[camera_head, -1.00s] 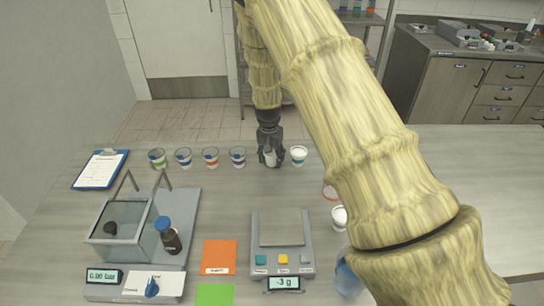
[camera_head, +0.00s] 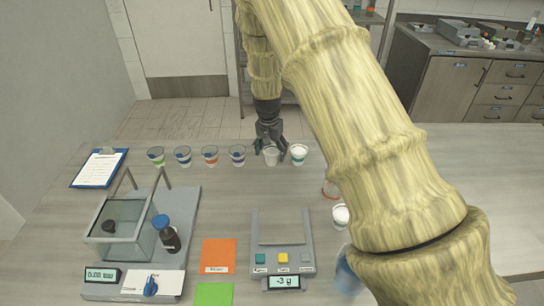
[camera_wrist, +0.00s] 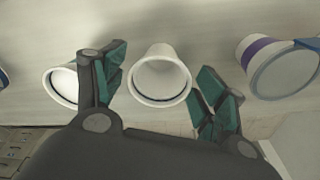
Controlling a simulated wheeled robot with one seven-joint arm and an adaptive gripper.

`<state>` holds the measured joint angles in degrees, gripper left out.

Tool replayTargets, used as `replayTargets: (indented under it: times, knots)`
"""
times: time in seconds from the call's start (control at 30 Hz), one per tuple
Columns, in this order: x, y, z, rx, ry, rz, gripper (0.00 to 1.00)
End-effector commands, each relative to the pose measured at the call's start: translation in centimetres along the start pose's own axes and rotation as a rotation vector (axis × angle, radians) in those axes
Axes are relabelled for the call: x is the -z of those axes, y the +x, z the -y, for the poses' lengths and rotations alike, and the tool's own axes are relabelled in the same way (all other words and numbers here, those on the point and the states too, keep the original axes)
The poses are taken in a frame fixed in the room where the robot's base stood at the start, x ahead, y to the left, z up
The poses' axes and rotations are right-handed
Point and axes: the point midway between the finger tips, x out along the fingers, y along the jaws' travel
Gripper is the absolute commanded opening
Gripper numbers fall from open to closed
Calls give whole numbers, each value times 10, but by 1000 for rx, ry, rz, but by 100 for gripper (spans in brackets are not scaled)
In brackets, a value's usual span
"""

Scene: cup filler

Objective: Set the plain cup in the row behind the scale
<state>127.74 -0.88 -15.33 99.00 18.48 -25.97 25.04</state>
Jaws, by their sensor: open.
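The plain white cup (camera_head: 271,157) stands upright in the row of cups behind the scale (camera_head: 282,242). It is between the purple-banded cup (camera_head: 237,156) and the teal-banded cup (camera_head: 299,154). My gripper (camera_head: 268,147) is open just behind the plain cup. In the wrist view the plain cup (camera_wrist: 160,76) shows between the spread fingers, with visible gaps on both sides. The purple-banded cup (camera_wrist: 278,66) is to its right there, and another white cup (camera_wrist: 64,84) is partly hidden behind the left finger. The scale's display reads -3 g.
A glass-sided balance (camera_head: 125,240) and a dark bottle (camera_head: 167,234) stand front left. Orange (camera_head: 218,256) and green (camera_head: 214,295) cards lie beside the scale. My arm partly covers things on the right.

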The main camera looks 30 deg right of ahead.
Motion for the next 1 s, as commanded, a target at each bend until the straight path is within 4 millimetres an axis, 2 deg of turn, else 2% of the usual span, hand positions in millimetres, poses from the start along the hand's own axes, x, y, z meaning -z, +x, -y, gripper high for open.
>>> replayTargets:
  times: [0.4, 0.6, 0.8, 1.0]
  knots:
    - [0, -59, 1, 2, 0, -1, 72]
    - [0, -82, 0, 2, 0, -1, 72]
    - [0, -93, 0, 0, 0, 1, 72]
    - [0, -94, 0, 0, 0, 1, 72]
